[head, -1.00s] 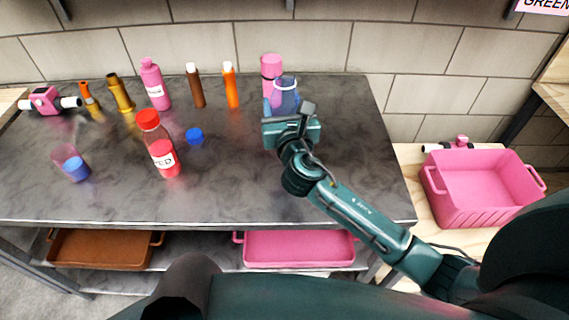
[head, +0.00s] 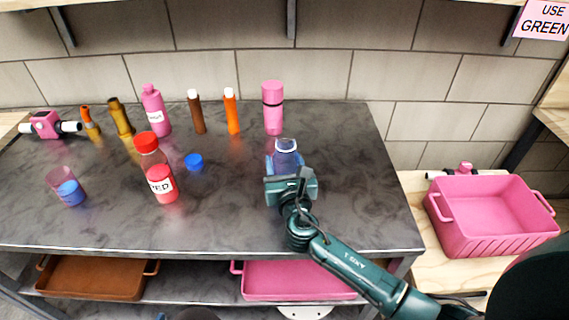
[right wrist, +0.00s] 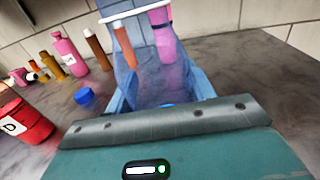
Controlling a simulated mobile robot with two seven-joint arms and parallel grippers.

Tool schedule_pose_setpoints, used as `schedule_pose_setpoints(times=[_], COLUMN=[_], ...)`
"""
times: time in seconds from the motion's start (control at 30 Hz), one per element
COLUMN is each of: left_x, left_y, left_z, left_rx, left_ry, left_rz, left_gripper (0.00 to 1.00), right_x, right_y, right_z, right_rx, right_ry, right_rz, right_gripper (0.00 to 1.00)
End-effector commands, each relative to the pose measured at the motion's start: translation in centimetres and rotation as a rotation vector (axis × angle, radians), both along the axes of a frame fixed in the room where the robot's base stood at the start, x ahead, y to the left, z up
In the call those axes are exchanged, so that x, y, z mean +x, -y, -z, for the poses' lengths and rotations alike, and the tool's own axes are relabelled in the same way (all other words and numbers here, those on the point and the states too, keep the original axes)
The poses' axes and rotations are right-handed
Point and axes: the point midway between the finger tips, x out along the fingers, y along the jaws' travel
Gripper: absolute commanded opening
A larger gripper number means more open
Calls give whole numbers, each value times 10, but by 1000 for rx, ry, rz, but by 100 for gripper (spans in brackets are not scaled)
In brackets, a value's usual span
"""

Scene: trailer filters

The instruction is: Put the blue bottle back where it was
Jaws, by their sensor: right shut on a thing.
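The blue bottle (head: 286,155) is translucent and stands upright at the right part of the grey table (head: 235,215). My right gripper (head: 287,174) is shut on it from the near side. In the right wrist view the bottle (right wrist: 135,45) rises between the blue-tinted fingers, and other bottles show through it. Its base is hidden, so I cannot tell whether it touches the table. A loose blue cap (head: 194,162) lies on the table to its left. My left gripper is not in view.
A pink flask (head: 272,108) stands just behind the blue bottle. A red-capped bottle (head: 155,165) and a clear cup with blue contents (head: 68,188) stand to the left. Several bottles line the back. A pink bin (head: 490,212) sits at the right. The table's front middle is clear.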

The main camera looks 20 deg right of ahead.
Motion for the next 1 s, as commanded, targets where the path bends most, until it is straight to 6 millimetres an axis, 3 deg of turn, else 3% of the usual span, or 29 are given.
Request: schedule_pose_setpoints(times=[0.1, 0.13, 0.4, 0.7, 0.87, 1.0], left_x=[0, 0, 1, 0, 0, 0], left_y=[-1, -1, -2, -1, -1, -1], left_z=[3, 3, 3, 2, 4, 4], left_rx=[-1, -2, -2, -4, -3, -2], left_ry=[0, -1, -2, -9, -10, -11], left_rz=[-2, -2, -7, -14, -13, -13], left_gripper=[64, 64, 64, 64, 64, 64], right_x=[0, 0, 0, 0, -25, -56], right_y=[0, 0, 0, 0, -3, -7], right_z=[3, 4, 3, -3, 1, 1], right_rx=[0, 0, 0, 0, 0, 0], right_ry=[1, 0, 0, 0, -2, -3], right_rz=[0, 0, 0, 0, -1, -2], right_gripper=[22, 54, 75, 75, 75, 75])
